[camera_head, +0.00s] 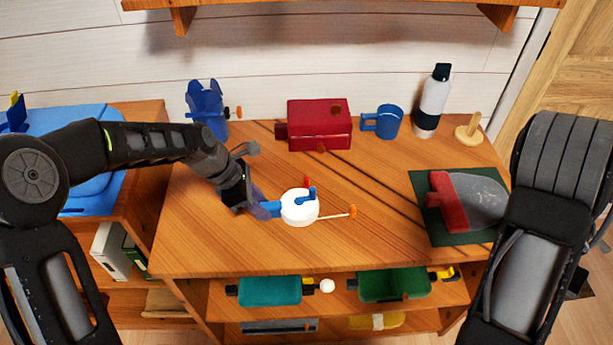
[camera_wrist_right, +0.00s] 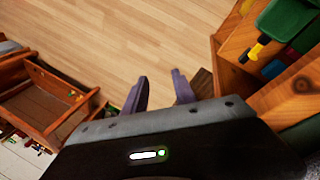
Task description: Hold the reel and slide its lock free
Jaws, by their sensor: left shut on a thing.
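The reel (camera_head: 299,207) is a white round drum on the wooden desk. It has a blue piece on top, a small red knob at its back and a thin rod with an orange tip reaching to the right. My left gripper (camera_head: 266,208) comes in from the left and is shut on the blue part at the reel's left side. Which of the reel's parts is the lock, I cannot tell. My right gripper (camera_wrist_right: 160,88) shows in the right wrist view, its two fingers apart and empty above the floor. It is out of the head view.
Behind the reel stand a blue container (camera_head: 207,108), a red box (camera_head: 319,125), a blue mug (camera_head: 388,122), a bottle (camera_head: 433,100) and a wooden peg stand (camera_head: 469,132). A green mat (camera_head: 455,239) with a red-handled tool lies right. Bins sit on shelves below.

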